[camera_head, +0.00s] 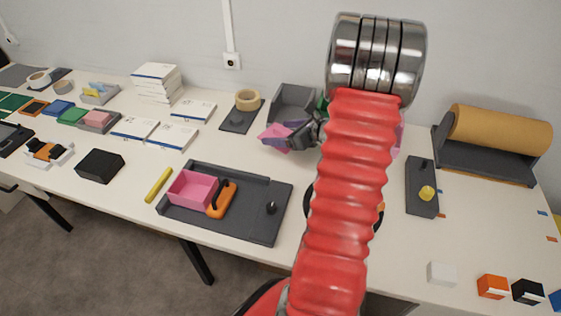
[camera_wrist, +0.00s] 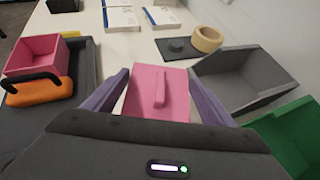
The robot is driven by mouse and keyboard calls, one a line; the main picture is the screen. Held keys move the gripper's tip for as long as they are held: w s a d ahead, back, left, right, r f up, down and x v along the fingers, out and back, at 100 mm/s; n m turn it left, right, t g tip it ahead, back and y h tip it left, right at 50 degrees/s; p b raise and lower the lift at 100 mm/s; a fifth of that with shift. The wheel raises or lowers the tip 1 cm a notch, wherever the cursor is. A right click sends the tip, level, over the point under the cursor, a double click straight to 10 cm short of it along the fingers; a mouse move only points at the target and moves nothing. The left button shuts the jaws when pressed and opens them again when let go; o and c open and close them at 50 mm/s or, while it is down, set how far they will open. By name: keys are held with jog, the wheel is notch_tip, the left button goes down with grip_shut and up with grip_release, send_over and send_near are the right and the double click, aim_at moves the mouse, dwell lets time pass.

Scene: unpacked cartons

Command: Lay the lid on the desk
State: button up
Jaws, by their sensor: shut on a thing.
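A pink lid (camera_wrist: 148,92) with a raised bar handle lies between the two purple fingers of my gripper (camera_wrist: 158,74) in the wrist view. My gripper is shut on it and holds it above the desk. In the head view my gripper (camera_head: 287,136) is left of my red arm, and only a small part of the lid shows. The white desk (camera_head: 335,270) runs across the scene. An open pink box (camera_head: 193,188) stands in a dark grey tray (camera_head: 262,228), with an orange piece with a black handle (camera_head: 221,201) beside it.
A grey open bin (camera_wrist: 243,80) and a green bin (camera_wrist: 290,138) stand to the right in the wrist view. A tape roll (camera_head: 247,99) sits on a dark plate behind. White boxes (camera_head: 176,135) lie left. Bare desk shows between the tray and the tape plate.

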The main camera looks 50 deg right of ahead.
send_over(281, 161)
jog(key=shift+w+f, duration=0.15)
jog(key=shift+f, duration=2.75)
jog(key=shift+f, duration=2.1)
jog(key=shift+f, duration=0.1)
jog(key=o, duration=1.1)
jog(key=shift+c, duration=0.2)
